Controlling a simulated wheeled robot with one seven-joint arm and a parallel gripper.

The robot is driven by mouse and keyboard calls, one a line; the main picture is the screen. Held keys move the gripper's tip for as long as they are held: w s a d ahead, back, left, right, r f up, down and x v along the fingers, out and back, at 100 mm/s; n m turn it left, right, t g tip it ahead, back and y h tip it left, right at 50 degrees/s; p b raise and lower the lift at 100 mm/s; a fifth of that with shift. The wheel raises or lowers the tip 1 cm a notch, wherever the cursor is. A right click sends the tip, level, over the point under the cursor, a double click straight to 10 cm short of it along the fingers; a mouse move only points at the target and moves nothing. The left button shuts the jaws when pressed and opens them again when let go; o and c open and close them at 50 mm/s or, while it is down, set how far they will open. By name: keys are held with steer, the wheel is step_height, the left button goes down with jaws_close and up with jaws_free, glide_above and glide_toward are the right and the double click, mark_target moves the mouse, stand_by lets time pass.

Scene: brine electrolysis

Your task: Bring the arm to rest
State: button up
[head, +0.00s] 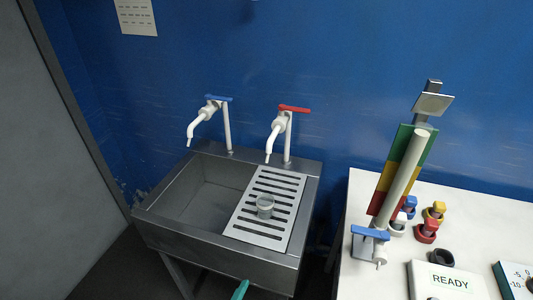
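My gripper is not seen in the head view, and neither are its fingers. A small teal piece (241,290) pokes up at the bottom edge, in front of the sink. I cannot tell what it belongs to. Whether my gripper holds anything is hidden.
A metal sink (150,226) stands against the blue wall with two taps. A slotted drainboard (243,222) on it carries a small grey cup (265,206). A white table (358,194) at right bears a tilted tube stand, several coloured ring pieces and a READY box (446,281).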

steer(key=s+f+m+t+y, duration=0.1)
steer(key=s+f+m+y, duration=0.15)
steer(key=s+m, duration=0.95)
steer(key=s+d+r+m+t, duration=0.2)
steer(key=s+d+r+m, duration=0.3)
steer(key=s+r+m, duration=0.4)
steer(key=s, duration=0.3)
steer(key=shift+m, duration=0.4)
